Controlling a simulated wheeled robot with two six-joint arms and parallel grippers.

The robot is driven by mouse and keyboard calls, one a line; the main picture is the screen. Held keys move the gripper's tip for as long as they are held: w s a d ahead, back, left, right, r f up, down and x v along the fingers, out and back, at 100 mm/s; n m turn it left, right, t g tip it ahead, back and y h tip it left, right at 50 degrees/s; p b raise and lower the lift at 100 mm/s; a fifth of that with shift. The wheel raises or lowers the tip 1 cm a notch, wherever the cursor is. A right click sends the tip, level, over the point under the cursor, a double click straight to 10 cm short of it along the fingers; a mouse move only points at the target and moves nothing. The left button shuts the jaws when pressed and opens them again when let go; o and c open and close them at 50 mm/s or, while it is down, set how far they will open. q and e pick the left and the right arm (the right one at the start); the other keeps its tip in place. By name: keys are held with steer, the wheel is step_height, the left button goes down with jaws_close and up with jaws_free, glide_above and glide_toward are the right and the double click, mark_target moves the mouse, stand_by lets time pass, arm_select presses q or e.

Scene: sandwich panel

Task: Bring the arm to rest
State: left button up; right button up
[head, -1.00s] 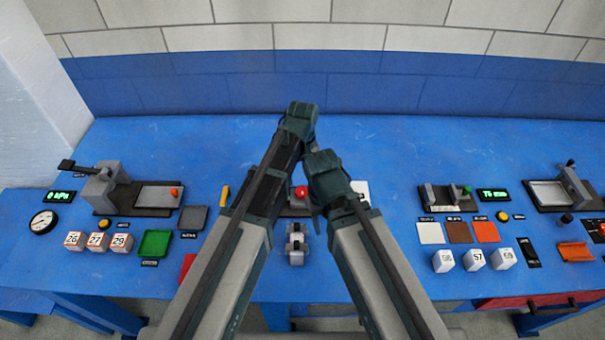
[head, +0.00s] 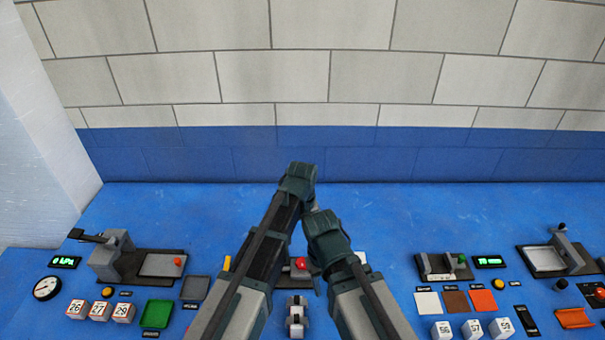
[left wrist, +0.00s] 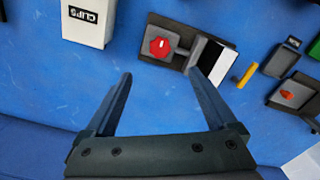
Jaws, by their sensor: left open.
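My left arm rises from the bottom of the head view, and its dark hand end (head: 298,185) shows over the back part of the table, with its fingers hard to make out. In the left wrist view my left gripper (left wrist: 158,76) is open, its two fingers wide apart with nothing between them. My right arm's dark end (head: 325,238) is just beside the left one, to its right and lower; its jaws cannot be made out. The two arm ends look close together; I cannot tell whether they touch.
The blue table (head: 400,215) has a clear strip along its back, before the wall. A red knob device (left wrist: 160,46), a white clips box (left wrist: 90,22) and a yellow piece (left wrist: 247,75) lie near the left gripper. Numbered cubes (head: 100,311) and lever devices (head: 112,254) stand at both sides.

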arm_select(q)
steer(key=shift+a, duration=0.1)
steer(key=s+a+m, duration=0.2)
steer(key=s+a, duration=0.3)
steer(key=a, duration=0.3)
steer(key=s+a+m, duration=0.2)
steer(key=s+a, duration=0.4)
steer(key=a, duration=0.2)
steer(key=s+d+f+m+y+b, duration=0.1)
steer(key=s+d+m, duration=0.3)
steer(key=d, duration=0.6)
steer(key=shift+s+d+f+b, duration=0.2)
steer(key=shift+s+f+b, duration=0.45)
steer(key=shift+s, duration=0.25)
